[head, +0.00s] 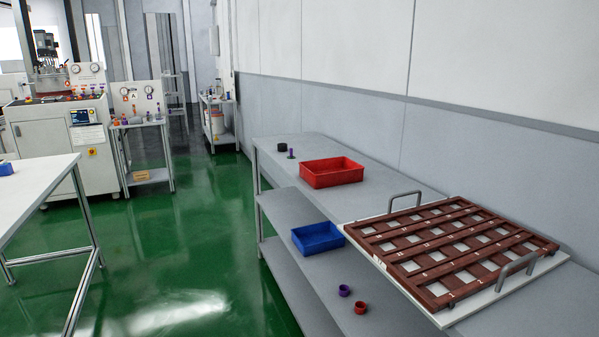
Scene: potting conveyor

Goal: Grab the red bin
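The red bin (332,180) is a shallow, open rectangular tray. It sits on the grey upper surface of the workbench (273,151) at the right, behind the blue bin and left of the brown grid tray. I see nothing inside it from here, though its floor is only partly visible. Neither of my grippers is in the head view, and nothing touches the bin.
A blue bin (318,238), a purple ring (345,290) and a red ring (360,308) are on the lower, nearer shelf. A brown grid tray (452,245) with grey handles lies right. Small dark and purple parts stand behind the red bin. Green floor (175,235) is clear left.

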